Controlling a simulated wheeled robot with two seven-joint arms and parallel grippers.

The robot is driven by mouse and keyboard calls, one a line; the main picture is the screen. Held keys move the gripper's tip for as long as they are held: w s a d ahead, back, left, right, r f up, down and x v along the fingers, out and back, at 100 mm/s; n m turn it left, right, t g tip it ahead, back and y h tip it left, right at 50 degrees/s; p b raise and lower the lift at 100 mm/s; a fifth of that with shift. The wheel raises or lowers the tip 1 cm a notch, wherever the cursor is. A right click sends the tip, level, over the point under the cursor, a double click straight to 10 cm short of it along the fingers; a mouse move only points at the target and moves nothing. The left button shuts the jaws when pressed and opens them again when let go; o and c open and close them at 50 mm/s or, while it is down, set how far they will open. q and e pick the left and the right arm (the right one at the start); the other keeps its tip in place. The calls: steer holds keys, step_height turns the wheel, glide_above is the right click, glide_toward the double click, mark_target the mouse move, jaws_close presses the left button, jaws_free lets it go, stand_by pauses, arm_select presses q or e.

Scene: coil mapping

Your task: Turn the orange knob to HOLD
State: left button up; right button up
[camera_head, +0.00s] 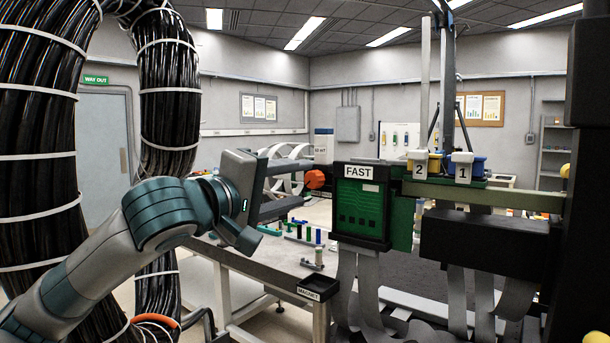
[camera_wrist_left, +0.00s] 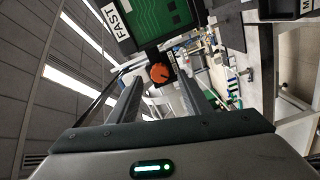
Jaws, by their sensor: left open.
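The orange knob (camera_head: 315,179) sits at the left side of the green panel box labelled FAST (camera_head: 359,205). It also shows in the left wrist view (camera_wrist_left: 159,73), beyond and between the fingers, with the FAST label tilted at the upper left. My left gripper (camera_head: 290,192) is open and empty. Its fingers point at the knob and appear a short gap away from it. I cannot read a HOLD mark or the knob's setting. My right gripper is not in view.
A workbench (camera_head: 262,261) with coloured pegs stands below my left gripper. A green rail (camera_head: 490,193) with yellow and blue bins tagged 2 and 1 extends right of the panel. Grey ribbon cables hang beneath the panel. Thick black cable bundles (camera_head: 167,90) stand at the left beside my arm.

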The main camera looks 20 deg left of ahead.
mark_target(312, 181)
arm_select(q)
steer(key=shift+p+x, duration=0.4)
steer(key=shift+x, duration=0.6)
steer(key=shift+w+d, duration=0.25)
steer(key=shift+w, duration=0.35)
steer(key=c, duration=1)
steer(key=shift+c, duration=0.2)
